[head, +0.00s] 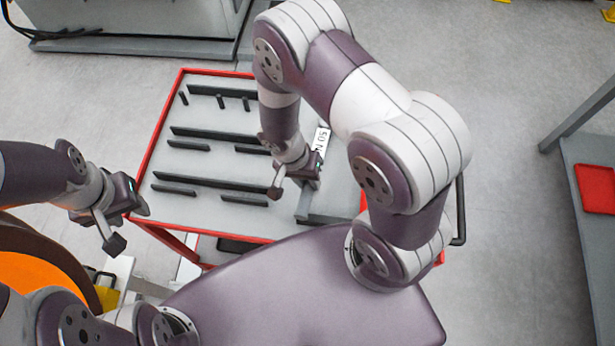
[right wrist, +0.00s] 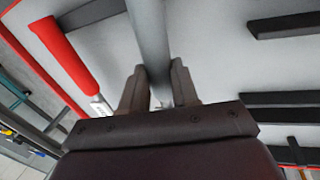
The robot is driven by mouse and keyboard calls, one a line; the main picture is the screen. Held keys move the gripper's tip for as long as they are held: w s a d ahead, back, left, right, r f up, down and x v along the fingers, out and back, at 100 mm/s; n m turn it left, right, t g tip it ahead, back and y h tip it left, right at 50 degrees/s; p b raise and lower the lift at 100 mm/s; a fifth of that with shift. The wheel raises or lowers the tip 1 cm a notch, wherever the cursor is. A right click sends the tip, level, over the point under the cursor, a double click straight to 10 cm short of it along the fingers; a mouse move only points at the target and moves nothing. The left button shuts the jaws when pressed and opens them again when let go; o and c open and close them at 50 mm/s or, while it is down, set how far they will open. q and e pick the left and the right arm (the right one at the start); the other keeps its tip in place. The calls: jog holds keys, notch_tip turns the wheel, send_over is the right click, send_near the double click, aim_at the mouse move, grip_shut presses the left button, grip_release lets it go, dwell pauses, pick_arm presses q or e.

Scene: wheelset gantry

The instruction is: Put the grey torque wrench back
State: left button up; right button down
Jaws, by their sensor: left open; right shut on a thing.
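The grey torque wrench shows in the right wrist view as a smooth grey shaft (right wrist: 150,40) running up between the fingers of my right gripper (right wrist: 158,90). The right gripper is shut on it. In the head view my right gripper (head: 295,183) is over the right part of the tool trolley's top (head: 215,215), and most of the wrench is hidden by the gripper and arm. I cannot tell whether the wrench touches the top. My left gripper (head: 129,225) is open and empty, near the trolley's front left corner.
Several black holder strips (head: 215,134) stand on the trolley top. A white "50 N" label (head: 321,139) is beside my right gripper. A red grip-like bar (right wrist: 62,55) lies near the trolley's edge in the right wrist view. A red tray (head: 594,188) is at the far right.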

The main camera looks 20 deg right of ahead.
jog(key=shift+f+b, duration=0.45)
jog(key=shift+f, duration=0.05)
jog(key=c, duration=0.8)
grip_release()
jog(key=shift+r, duration=0.1)
jog(key=v, duration=1.3)
jog(key=d+r+n+t+y, duration=0.1)
jog(key=n, duration=0.1)
jog(key=s+d+r+n+t, duration=0.1)
jog(key=d+r+n, duration=0.1)
jog(key=n, duration=0.1)
jog(key=s+d+r+n+t+y, duration=0.1)
jog(key=r+n, duration=0.1)
jog(key=shift+s+d+n+y+b, duration=0.2)
jog(key=shift+d+n+y+b, duration=0.1)
jog(key=shift+d+n+b, duration=0.1)
